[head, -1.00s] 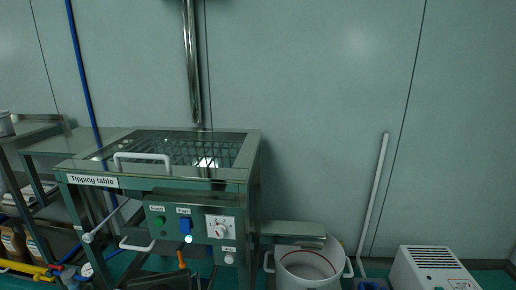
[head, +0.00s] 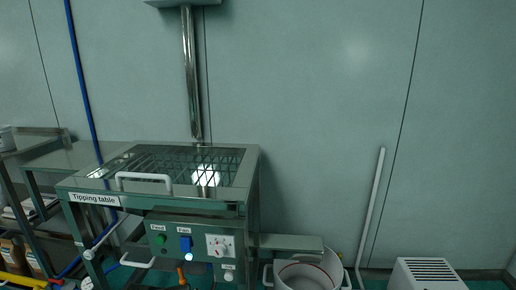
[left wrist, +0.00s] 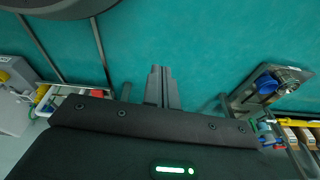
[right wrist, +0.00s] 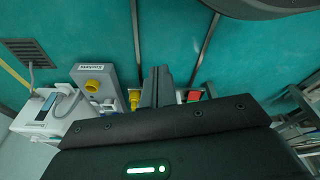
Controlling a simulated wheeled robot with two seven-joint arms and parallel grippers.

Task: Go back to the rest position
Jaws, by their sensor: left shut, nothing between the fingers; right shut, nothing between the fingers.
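My left gripper (left wrist: 161,88) shows in the left wrist view with its two grey fingers together and nothing between them, over the teal floor. My right gripper (right wrist: 157,88) shows in the right wrist view, also with its fingers together and empty. Neither gripper shows in the head view. In the head view the sieve machine labelled "Tipping table" (head: 150,205) stands left of the middle, with a white handle (head: 144,182) on its front edge. Its control panel (head: 196,245) has a green button, a blue switch and a dial.
A white pot (head: 306,274) stands under the machine's outlet chute (head: 290,242). A white unit (head: 425,275) is at the lower right. Shelves (head: 30,205) stand at the left. Open teal floor (left wrist: 200,40) lies ahead of my left fingers. The wall at the right is bare.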

